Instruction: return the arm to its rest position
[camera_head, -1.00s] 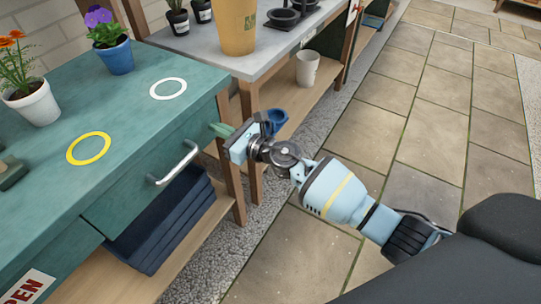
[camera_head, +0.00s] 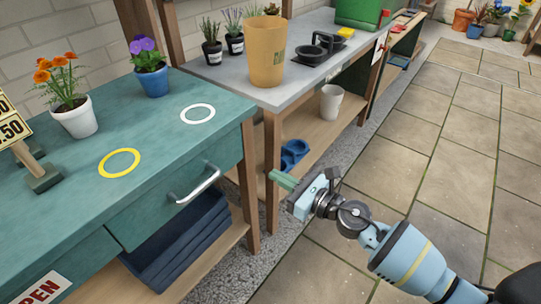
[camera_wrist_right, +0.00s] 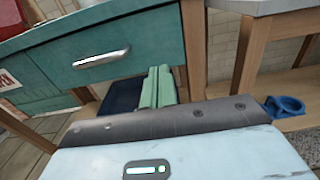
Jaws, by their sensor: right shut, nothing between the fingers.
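My right gripper (camera_head: 284,181) is shut and empty, with its green fingers together, in front of the bench legs in the head view. Its arm comes in from the lower right, over the paving. In the right wrist view the green fingers (camera_wrist_right: 158,88) lie side by side and point toward the teal bench's drawer front. The left gripper is not in view.
A teal bench (camera_head: 65,185) with a drawer handle (camera_head: 198,184) stands at left, holding potted flowers. Dark blue trays (camera_head: 180,245) lie on its lower shelf. A grey counter (camera_head: 225,75) adjoins, bearing a tan pot (camera_head: 265,52). Paving (camera_head: 420,165) at right is open.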

